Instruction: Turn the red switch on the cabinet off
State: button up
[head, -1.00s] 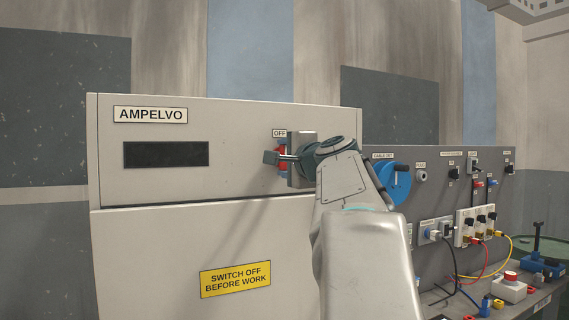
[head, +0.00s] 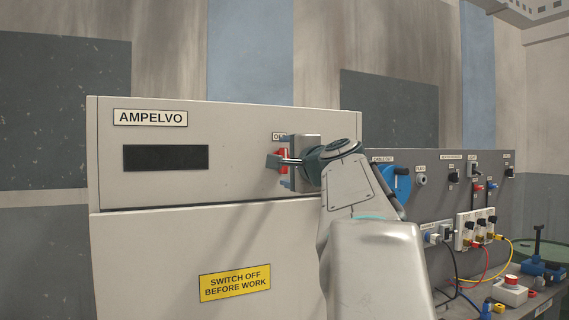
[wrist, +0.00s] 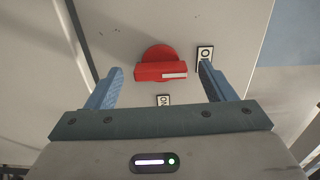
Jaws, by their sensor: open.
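The red switch (wrist: 158,57) is on the pale cabinet front (head: 150,250). In the wrist view its bar handle lies crosswise, with a white mark at its right end, pointing toward a small label (wrist: 204,56). Another label (wrist: 163,100) lies below the handle; neither is readable there. My gripper (wrist: 160,69) is open, with one blue finger toward each end of the handle. I cannot tell whether either finger touches it.
The cabinet carries a dark display (head: 165,158), an AMPELVO plate (head: 150,118) and a yellow warning sign (head: 235,283). The space before the cabinet's left part is clear.

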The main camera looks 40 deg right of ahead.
jog(key=v, duration=1.2)
jog(key=shift+b, duration=0.4)
jog(key=shift+s+a, duration=0.1)
